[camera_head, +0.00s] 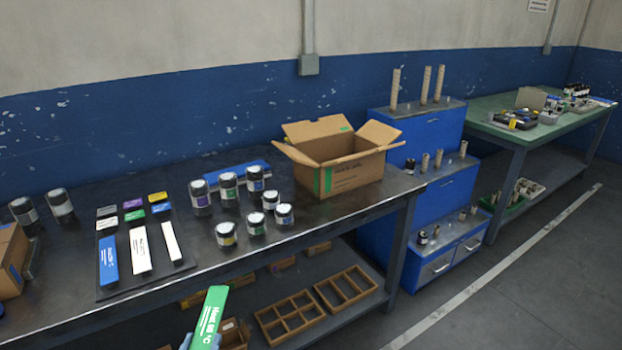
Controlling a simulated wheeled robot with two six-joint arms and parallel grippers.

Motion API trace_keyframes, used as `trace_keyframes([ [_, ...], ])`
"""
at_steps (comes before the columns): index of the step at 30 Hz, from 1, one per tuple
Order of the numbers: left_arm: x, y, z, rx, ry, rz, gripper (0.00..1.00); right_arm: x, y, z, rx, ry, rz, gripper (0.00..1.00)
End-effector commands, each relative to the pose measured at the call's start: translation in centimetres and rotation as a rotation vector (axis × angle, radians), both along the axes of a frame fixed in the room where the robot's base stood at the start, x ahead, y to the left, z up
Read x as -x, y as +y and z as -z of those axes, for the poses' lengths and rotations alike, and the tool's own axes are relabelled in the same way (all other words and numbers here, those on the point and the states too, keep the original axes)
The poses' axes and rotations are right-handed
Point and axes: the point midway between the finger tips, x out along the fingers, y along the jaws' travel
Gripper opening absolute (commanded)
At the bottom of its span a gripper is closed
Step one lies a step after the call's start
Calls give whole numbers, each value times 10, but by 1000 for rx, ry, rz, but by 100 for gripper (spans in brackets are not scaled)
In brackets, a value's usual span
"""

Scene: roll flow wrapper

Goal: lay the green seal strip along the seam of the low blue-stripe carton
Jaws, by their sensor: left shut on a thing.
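The green seal strip (212,312) with white lettering stands up at the bottom of the head view, in front of the bench. My left gripper (188,341) is shut on its lower end; only a small bluish part of the gripper shows at the bottom edge. A low brown carton (8,250) with a blue stripe sits on the bench at the far left, partly cut off by the picture edge. Its seam cannot be made out clearly. The strip is well to the right of this carton and apart from it. My right gripper is not in view.
A dark mat (104,225) holds blue and white strips and small coloured cards. Several jars (227,187) stand to its right. An open carton (340,178) with a green stripe stands farther right. Divided wooden trays (290,320) lie on the lower shelf.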

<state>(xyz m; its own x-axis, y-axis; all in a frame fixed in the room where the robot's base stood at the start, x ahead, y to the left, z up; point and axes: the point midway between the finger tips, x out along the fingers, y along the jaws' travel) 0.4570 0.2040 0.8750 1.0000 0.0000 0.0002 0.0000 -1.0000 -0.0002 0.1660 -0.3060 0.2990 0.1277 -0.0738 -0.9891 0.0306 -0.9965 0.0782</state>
Motion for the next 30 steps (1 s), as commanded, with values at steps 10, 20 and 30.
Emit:
trace_keyframes([
  [10,0,0,-4,0,0,0,18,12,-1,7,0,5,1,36],
  [20,-7,-11,-7,2,1,68,18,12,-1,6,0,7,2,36],
  [30,-37,-67,-28,-2,-5,401,18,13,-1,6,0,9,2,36],
])
